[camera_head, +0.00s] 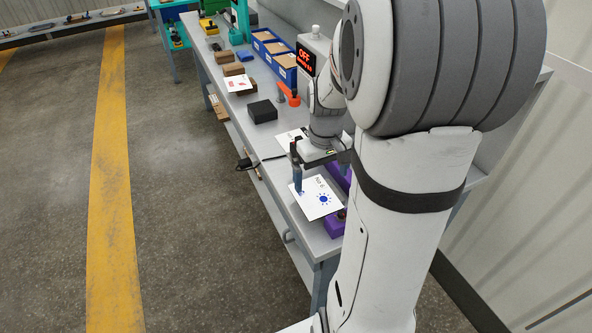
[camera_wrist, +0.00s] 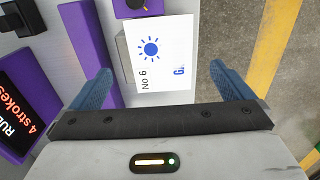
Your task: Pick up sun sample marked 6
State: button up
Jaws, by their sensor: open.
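The sun sample marked 6 is a white card with a blue sun and "No 6" (camera_head: 323,205). In the head view it lies at the near end of the workbench, and in the wrist view the card (camera_wrist: 165,52) is at top centre. My gripper (camera_head: 298,180) is open just over the card's left side. In the wrist view its two blue fingers (camera_wrist: 166,82) stand wide apart, one on each side of the card's lower part.
Purple blocks (camera_wrist: 92,50) stand beside the card. A sign reading "OFF" (camera_head: 307,58) stands on the bench. Another white card (camera_head: 291,140) lies behind my gripper, and a black box (camera_head: 262,111) is further back. Blue bins (camera_head: 282,66) line the bench. The floor on the left is clear.

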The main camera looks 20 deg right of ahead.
aim_at(318, 200)
jog(key=f, duration=0.7)
jog(key=shift+w+f+p, duration=0.3)
jog(key=shift+w, duration=0.05)
jog(key=shift+c, duration=0.2)
jog(key=c, duration=0.7)
jog(key=shift+r, duration=0.1)
